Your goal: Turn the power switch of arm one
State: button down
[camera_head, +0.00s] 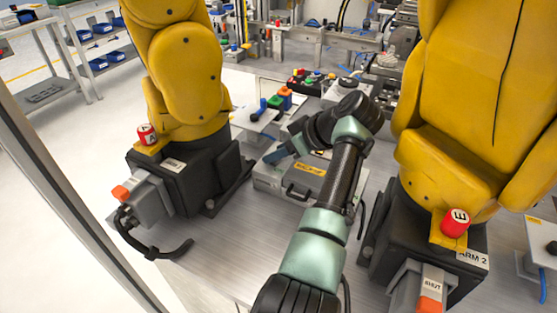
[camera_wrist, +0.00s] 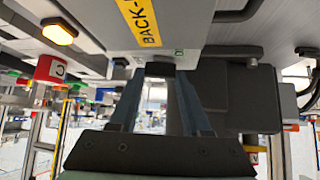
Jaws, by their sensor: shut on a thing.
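The left yellow arm (camera_head: 185,75) stands on a black base whose small label I cannot read; the right base reads ARM 2. A grey unit with an orange part (camera_head: 121,193) sits at the left base's front, and a lettered red knob (camera_head: 147,134) is above it. My gripper (camera_head: 272,157) is away from these, at the grey BACK-labelled box (camera_head: 285,182) between the arms. In the wrist view the box (camera_wrist: 190,30) is close above the fingertips (camera_wrist: 160,70). The jaws are shut on a small dark part at its edge, mostly hidden.
The right yellow arm (camera_head: 470,100) is close to my arm, with a red knob (camera_head: 454,223) on its base. Coloured buttons and fittings (camera_head: 285,97) lie behind the box. A dark cable (camera_head: 155,250) curls at the left front. Bare table (camera_head: 230,245) is in front.

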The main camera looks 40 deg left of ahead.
aim_at(279, 164)
jog(key=shift+n+g+b, duration=0.4)
jog(key=shift+n+b, duration=0.2)
jog(key=shift+b, duration=0.05)
jog(key=c, duration=0.6)
grip_release()
jog(key=shift+c, duration=0.2)
notch_tip(279, 164, up, 10)
jog(key=shift+f, duration=0.1)
